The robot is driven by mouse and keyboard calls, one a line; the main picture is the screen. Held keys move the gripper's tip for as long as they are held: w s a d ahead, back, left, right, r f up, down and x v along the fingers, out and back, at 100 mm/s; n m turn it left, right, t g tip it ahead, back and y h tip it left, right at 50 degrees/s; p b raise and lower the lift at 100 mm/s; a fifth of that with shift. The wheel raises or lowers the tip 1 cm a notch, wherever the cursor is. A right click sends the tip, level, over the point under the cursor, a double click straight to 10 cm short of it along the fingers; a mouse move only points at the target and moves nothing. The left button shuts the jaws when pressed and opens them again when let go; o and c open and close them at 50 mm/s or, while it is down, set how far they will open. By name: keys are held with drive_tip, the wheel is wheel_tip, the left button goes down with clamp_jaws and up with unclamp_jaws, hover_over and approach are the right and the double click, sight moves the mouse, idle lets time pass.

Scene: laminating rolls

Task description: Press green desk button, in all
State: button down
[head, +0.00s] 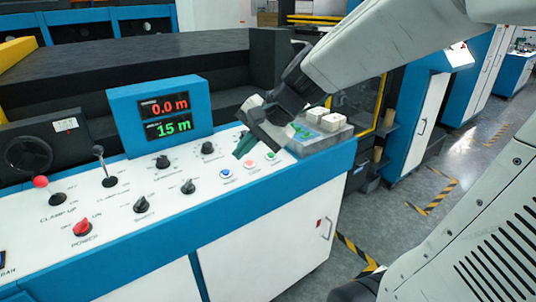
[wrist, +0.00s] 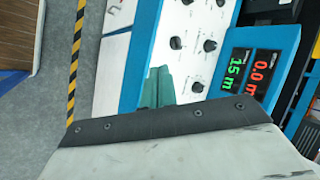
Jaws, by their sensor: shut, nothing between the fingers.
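The green button (head: 270,156) is the right one of three small buttons on the sloping white desk panel (head: 205,215). A red button (head: 250,163) and a blue button (head: 227,174) are to its left. My gripper (head: 240,152) has teal fingertips, shut with nothing between them, and hangs over the panel just up and left of the green button in the head view. I cannot tell how high the tips are above the panel. In the wrist view the shut fingers (wrist: 157,88) show over the panel, and I cannot make out the green button there.
A blue-framed display (head: 163,115) reads 0.0 m in red and 15 m in green. Black knobs (head: 188,186), a red power switch (head: 82,227) and levers (head: 100,165) stand on the panel. A grey box (head: 318,138) with white blocks sits right of the buttons. Floor lies beyond.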

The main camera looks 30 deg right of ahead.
drive_tip(key=w+d+f+m+t, duration=0.1)
drive_tip(key=w+d+m+t, duration=0.2)
drive_tip(key=w+d+m, duration=0.5)
drive_tip(key=m+t+h, duration=0.3)
drive_tip(key=m, duration=0.3)
hover_over(271, 155)
drive_tip(key=s+d, duration=0.1)
drive_tip(key=s, duration=0.2)
wheel_tip(271, 155, down, 3)
drive_tip(key=shift+w+a+f, duration=0.1)
drive_tip(key=shift+w+f, duration=0.15)
drive_tip(key=shift+f, duration=1.2)
drive_tip(key=shift+w+d+f, duration=0.1)
drive_tip(key=shift+w+f, duration=0.2)
drive_tip(key=shift+f, duration=1.15)
drive_tip(key=shift+w+a+f, duration=0.1)
drive_tip(key=shift+w+f, duration=0.15)
drive_tip(key=shift+f, duration=1.2)
drive_tip(key=shift+f, duration=0.15)
drive_tip(key=shift+f, duration=0.25)
